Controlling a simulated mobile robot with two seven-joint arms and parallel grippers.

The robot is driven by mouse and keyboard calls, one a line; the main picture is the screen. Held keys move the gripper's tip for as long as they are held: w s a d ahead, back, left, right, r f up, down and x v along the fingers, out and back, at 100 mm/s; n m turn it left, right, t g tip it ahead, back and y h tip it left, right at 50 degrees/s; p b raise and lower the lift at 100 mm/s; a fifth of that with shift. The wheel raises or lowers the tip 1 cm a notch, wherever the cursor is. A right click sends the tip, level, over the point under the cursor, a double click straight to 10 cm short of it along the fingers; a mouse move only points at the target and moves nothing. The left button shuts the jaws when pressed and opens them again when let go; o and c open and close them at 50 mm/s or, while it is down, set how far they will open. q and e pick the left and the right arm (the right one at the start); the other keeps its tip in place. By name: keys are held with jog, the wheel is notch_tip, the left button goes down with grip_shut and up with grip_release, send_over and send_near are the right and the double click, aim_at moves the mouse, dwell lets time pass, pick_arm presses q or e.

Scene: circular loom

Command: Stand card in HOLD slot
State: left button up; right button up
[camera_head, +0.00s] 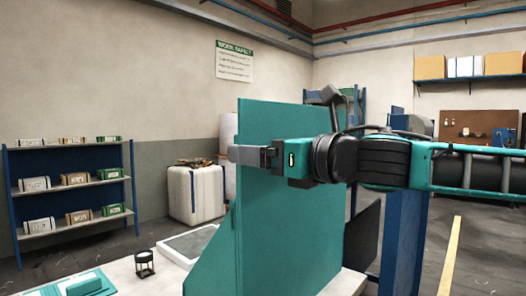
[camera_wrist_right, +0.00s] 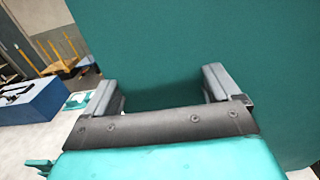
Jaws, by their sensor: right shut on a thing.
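My right gripper (camera_head: 240,155) reaches in from the right in front of a tall teal panel (camera_head: 285,215). Its grey fingers point left. In the wrist view my right gripper (camera_wrist_right: 160,88) has its two fingers apart, with the teal surface (camera_wrist_right: 210,35) filling the view behind them. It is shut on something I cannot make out. I cannot pick out a card or a slot marked HOLD in either view. A teal block with a pale top (camera_head: 85,284) lies at the near left of the white table (camera_head: 130,272). My left gripper is out of view.
A blue box (camera_wrist_right: 32,102) shows at the left of the wrist view. A shelf rack (camera_head: 70,183) stands far left.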

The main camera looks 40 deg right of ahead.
jog(key=shift+f+b, duration=0.95)
jog(key=shift+f, duration=0.3)
jog(key=o, duration=0.9)
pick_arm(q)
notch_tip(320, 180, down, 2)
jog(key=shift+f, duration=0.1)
